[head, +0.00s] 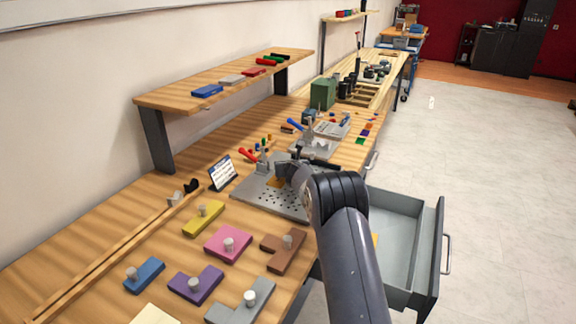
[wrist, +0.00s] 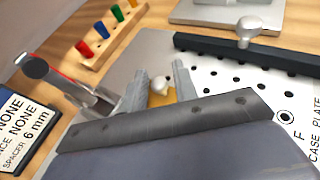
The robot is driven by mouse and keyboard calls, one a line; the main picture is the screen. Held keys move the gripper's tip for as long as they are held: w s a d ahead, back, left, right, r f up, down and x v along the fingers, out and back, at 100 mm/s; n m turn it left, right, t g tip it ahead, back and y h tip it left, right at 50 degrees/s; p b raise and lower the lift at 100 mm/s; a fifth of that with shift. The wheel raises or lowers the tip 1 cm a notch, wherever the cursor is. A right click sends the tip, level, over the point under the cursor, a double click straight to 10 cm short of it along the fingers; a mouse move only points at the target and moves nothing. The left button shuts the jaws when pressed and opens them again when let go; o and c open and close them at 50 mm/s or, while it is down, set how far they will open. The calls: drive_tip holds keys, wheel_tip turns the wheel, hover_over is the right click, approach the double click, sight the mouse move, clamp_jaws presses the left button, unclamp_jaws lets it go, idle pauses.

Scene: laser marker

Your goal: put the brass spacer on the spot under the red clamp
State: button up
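The brass spacer (wrist: 159,100) is a yellow-orange piece with a pale round knob, low between my fingers in the wrist view. In the head view a bit of it (head: 273,182) shows at the left of my gripper, over the grey perforated plate (head: 255,193). My gripper (wrist: 161,78) has one finger on each side of the knob; I cannot tell whether they press on it. The red clamp (head: 248,155) stands at the plate's back left; its grey arm (wrist: 62,82) is left of my fingers in the wrist view. The spot under it is not clearly visible.
A small display (head: 222,173) stands left of the plate and reads "SPACER 6 mm" in the wrist view. A rack of coloured pegs (wrist: 108,36) is behind the clamp. A black bar (wrist: 245,52) crosses the plate. Knobbed coloured blocks (head: 228,244) lie in front; an open drawer (head: 433,250) is right.

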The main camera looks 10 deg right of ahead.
drive_tip(key=shift+o, duration=0.8)
drive_tip(key=shift+r, duration=0.15)
drive_tip(key=shift+s, duration=0.2)
drive_tip(key=shift+s+r+b, duration=0.1)
drive_tip(key=shift+s+b, duration=0.55)
drive_tip(key=shift+b, duration=0.45)
drive_tip(key=b+v, duration=0.5)
drive_tip(key=v, duration=0.5)
drive_tip(key=shift+s+r, duration=0.1)
drive_tip(key=shift+r, duration=0.1)
